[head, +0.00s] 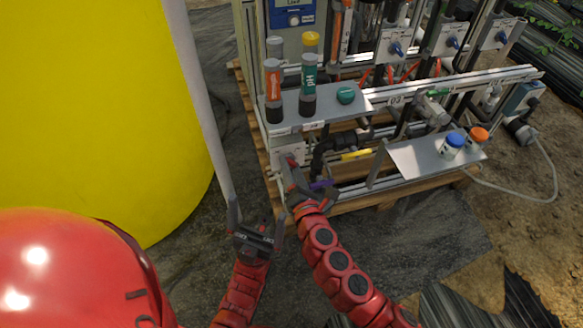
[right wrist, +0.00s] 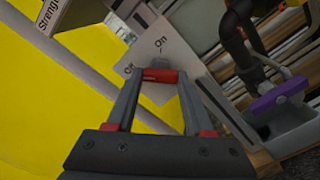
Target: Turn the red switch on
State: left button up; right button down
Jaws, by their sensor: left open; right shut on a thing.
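The red switch (right wrist: 160,75) is on a light grey plate (right wrist: 166,48) at the low left corner of the skid. In the right wrist view it lies between my right fingertips, with "On" printed just above it and "Off", partly hidden, to its left. I cannot tell which mark it points at. My right gripper (head: 290,170) is shut on the red switch; in the head view the fingers mostly hide it. My left gripper (head: 257,208) is open and empty, over the ground left of and below the right one.
A yellow tank (head: 90,110) fills the left side. A shelf (head: 335,104) with pH and orange-labelled bottles is above the switch. A purple-handled valve (right wrist: 279,94) is close to the right of my right gripper. A tray (head: 410,160) with two capped bottles stands further right.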

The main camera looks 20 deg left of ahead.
jog(key=m, duration=0.5)
jog(key=shift+r, duration=0.1)
jog(key=m, duration=0.4)
jog(key=shift+d+m, duration=0.1)
jog(key=shift+m, duration=0.2)
jog(key=m+p, duration=0.1)
jog(key=m, duration=0.1)
jog(key=shift+m, duration=0.3)
jog(key=shift+r+m+p, duration=0.1)
jog(key=shift+m+p, duration=0.75)
jog(key=shift+m, duration=0.35)
jog(key=shift+m+p, duration=0.8)
jog(key=shift+m, duration=0.5)
jog(key=shift+c, duration=1.4)
grip_release()
